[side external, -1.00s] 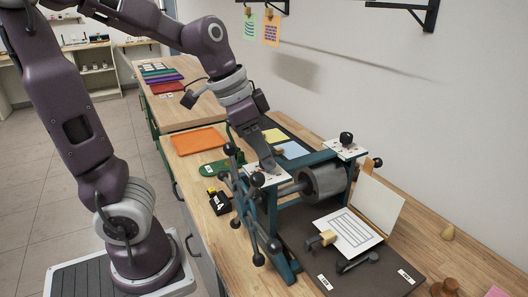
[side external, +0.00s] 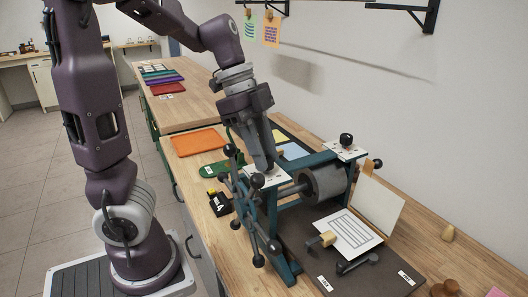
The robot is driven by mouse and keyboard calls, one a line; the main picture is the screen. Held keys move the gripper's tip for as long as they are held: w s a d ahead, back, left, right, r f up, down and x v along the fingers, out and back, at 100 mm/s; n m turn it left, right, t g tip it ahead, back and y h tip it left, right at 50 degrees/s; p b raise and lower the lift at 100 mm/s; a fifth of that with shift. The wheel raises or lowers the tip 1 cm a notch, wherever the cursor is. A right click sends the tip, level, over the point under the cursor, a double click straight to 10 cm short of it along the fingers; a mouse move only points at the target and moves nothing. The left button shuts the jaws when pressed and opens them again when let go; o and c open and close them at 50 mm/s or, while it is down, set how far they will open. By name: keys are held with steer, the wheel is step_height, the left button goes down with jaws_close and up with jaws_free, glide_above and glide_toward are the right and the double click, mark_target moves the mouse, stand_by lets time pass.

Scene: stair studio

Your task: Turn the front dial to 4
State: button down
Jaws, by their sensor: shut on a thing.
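The press has a blue-green frame with two white dial plates. The front dial's plate (side external: 276,178) is on the nearer post, and its knob is hidden behind the fingers. My gripper (side external: 264,168) points down onto this plate and is shut on the front dial's knob. The marks on the plate are too small to read, so I cannot tell the setting. The other dial (side external: 346,141), with a black knob, stands on the far post with nothing touching it.
A spoked wheel with black knobs (side external: 257,260) stands at the press's near side, close to my gripper. A grey roller (side external: 323,182) lies between the posts. A printed sheet (side external: 346,232) lies on the dark bed. An orange tray (side external: 198,141) is behind the press.

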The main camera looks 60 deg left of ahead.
mark_target(254, 167)
steer(key=shift+m, duration=0.4)
steer(key=c, duration=1.1)
jaws_free()
steer(key=shift+c, duration=0.2)
steer(key=v, duration=0.7)
steer(key=shift+w, duration=0.1)
